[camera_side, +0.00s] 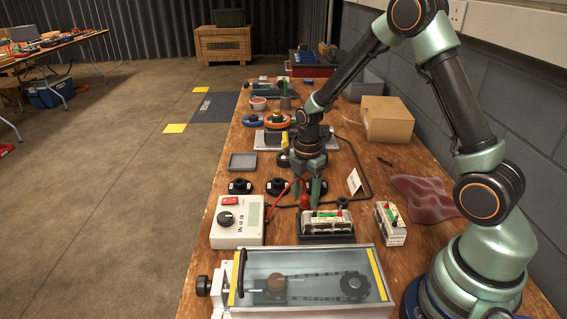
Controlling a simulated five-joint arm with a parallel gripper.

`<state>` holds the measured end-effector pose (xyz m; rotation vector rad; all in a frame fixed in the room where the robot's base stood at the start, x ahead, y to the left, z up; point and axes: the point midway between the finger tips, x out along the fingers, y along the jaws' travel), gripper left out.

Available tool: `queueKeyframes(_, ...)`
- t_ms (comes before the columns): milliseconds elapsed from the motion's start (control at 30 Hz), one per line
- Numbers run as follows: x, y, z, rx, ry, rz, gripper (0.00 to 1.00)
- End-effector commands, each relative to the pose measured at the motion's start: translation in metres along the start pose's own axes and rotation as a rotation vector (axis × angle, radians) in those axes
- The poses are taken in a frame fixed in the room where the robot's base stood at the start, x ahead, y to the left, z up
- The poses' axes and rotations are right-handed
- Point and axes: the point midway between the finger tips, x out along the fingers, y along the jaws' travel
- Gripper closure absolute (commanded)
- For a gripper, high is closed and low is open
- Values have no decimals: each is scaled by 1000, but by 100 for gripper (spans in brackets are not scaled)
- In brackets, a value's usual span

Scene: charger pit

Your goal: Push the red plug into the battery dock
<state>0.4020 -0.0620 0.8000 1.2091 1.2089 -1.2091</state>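A small red piece, seemingly the red plug (304,202), shows at the dock's back left corner. A red cable (283,202) rises from the charger toward my gripper. My gripper (306,192) points down directly over the red piece, its two green fingers apart on either side. Whether the fingers touch the plug, and how deep it sits, is too small to tell.
A white charger box (237,221) stands left of the dock. A black plug (342,203) is at the dock's right end. A glass-topped case (309,276) lies in front.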

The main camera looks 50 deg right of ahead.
Motion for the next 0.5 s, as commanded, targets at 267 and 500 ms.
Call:
queueKeyframes(267,-6,0,0,0,0,2,38)
queueKeyframes(500,-47,1,0,0,-1,7,38)
